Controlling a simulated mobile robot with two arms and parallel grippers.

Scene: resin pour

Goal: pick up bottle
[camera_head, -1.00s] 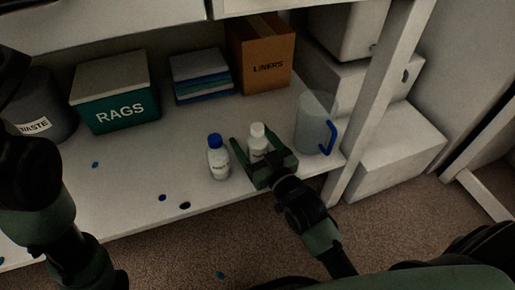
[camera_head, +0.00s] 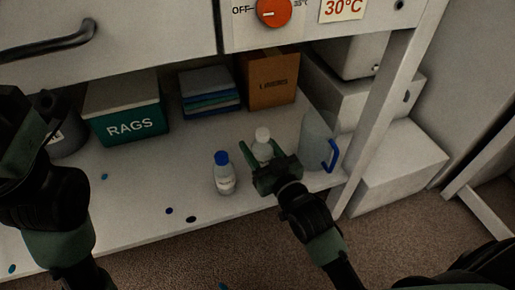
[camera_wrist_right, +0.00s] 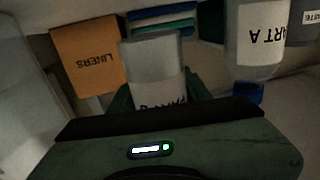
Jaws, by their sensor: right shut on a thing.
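A white-capped bottle (camera_head: 263,146) stands on the lower shelf between the fingers of my right gripper (camera_head: 259,152), which is shut on it. In the right wrist view the same bottle (camera_wrist_right: 152,62) is between the fingers, its label partly hidden by the gripper body. A blue-capped bottle (camera_head: 224,176) stands upright just left of the gripper. In the right wrist view this bottle (camera_wrist_right: 258,30) carries a PART A label and looks upside down. My left gripper (camera_head: 28,128) is at the left edge, empty as far as it shows; its jaw opening is unclear.
A clear jug with a blue handle (camera_head: 318,140) stands close to the right of my right gripper. Behind are a LINERS box (camera_head: 268,80), folded cloths (camera_head: 209,88) and a RAGS bin (camera_head: 126,112). A table leg (camera_head: 377,115) rises at the right. Small blue spots mark the shelf.

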